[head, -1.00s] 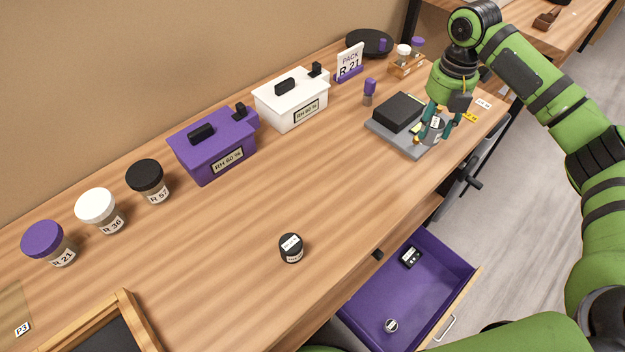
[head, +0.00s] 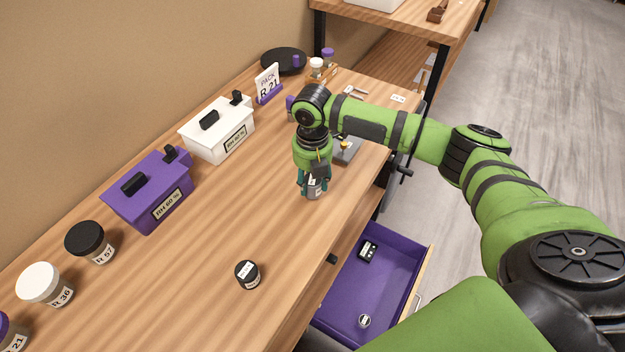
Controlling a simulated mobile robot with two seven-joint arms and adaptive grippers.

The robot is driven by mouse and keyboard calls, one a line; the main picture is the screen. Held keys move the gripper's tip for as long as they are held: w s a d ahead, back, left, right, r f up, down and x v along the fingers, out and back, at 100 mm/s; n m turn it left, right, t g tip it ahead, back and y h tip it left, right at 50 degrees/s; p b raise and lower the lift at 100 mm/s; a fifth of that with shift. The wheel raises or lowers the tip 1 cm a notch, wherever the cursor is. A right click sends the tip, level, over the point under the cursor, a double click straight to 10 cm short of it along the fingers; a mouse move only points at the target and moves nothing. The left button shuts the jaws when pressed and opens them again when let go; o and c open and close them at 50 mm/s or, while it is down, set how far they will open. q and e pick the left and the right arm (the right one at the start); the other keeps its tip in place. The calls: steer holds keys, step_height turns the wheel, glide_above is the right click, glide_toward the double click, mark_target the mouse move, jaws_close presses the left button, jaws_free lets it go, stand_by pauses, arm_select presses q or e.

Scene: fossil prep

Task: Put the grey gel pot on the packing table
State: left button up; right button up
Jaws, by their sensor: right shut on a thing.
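My right gripper (head: 313,190) points down over the wooden workbench (head: 215,235) and is shut on the grey gel pot (head: 315,189). The pot is upright between the fingers, with a white label partly showing. I cannot tell for sure whether its base touches the bench top. A second wooden table (head: 462,22) stands beyond the bench's far end; I cannot tell whether it is the packing table. My left gripper is out of view.
The grey device (head: 347,152) is partly behind my right arm. A white box (head: 217,142), a purple box (head: 150,200) and lidded jars line the wall side. A small black-lidded pot (head: 247,275) stands near the front. A purple drawer (head: 345,300) is open.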

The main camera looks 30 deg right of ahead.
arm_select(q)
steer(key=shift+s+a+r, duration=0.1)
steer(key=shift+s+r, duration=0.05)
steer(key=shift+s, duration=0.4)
arm_select(e)
steer(key=shift+f, duration=0.7)
steer(key=o, duration=1.1)
steer(key=shift+f, duration=0.1)
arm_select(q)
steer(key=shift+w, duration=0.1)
arm_select(e)
steer(key=shift+o, duration=0.2)
steer(key=shift+w+r, duration=0.1)
steer(key=shift+r, duration=0.25)
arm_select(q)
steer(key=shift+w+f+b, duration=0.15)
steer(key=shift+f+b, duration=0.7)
arm_select(e)
step_height(320, 180, up, 12)
steer(key=shift+f, duration=0.2)
